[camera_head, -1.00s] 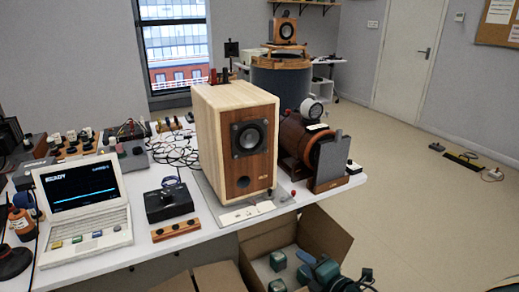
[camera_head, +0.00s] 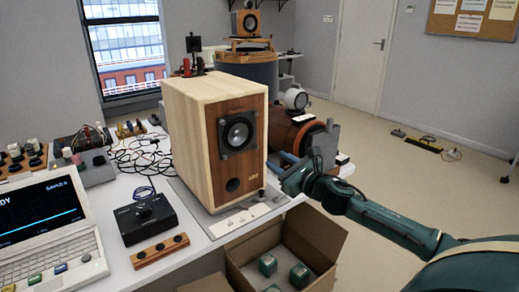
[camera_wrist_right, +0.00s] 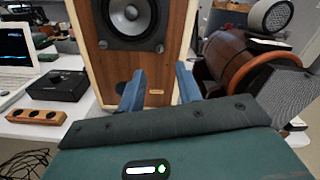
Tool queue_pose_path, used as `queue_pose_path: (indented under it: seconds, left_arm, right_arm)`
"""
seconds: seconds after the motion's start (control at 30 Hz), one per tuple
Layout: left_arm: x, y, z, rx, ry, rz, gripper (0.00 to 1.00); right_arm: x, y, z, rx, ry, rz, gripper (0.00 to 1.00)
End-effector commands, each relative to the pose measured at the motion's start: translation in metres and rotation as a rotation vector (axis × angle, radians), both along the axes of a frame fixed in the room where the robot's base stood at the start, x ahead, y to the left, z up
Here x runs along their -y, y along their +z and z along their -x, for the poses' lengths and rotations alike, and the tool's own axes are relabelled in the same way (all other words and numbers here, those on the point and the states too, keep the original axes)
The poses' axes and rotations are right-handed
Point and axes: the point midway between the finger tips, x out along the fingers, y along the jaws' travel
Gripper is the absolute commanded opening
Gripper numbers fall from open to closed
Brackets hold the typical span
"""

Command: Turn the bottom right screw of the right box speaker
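The box speaker (camera_head: 214,143) stands on the table, with pale wood sides and a darker brown front. Its driver (camera_head: 238,132) has a dark square frame; the lower right corner screw (camera_wrist_right: 160,48) shows as a small spot in the wrist view. My right gripper (camera_head: 286,170) is to the right of the speaker's lower front, apart from it in the head view. In the wrist view its two blue fingers (camera_wrist_right: 160,82) are spread with nothing held between them, pointing at the speaker front below the driver. My left gripper is out of view.
A brown cylindrical device (camera_head: 290,134) stands right behind my gripper. An open cardboard box (camera_head: 323,238) lies below the table edge. A black control box (camera_head: 146,218) and a laptop-like device (camera_head: 45,235) are on the left.

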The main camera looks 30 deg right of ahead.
Motion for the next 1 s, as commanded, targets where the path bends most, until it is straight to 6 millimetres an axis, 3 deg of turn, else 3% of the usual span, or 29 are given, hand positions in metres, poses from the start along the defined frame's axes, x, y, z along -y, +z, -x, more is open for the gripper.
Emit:
queue_pose_path:
  seconds: [0.5, 0.7, 1.0]
  left_arm:
    - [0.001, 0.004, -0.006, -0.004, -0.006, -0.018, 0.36]
    - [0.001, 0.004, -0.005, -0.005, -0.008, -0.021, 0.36]
    - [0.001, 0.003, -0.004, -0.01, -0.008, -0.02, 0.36]
  right_arm:
    - [-0.006, 0.001, -0.076, 0.001, -0.001, -0.004, 0.34]
    - [-0.008, 0.0, -0.088, -0.001, 0.001, -0.003, 0.34]
    - [-0.008, 0.0, -0.089, 0.0, 0.001, -0.002, 0.34]
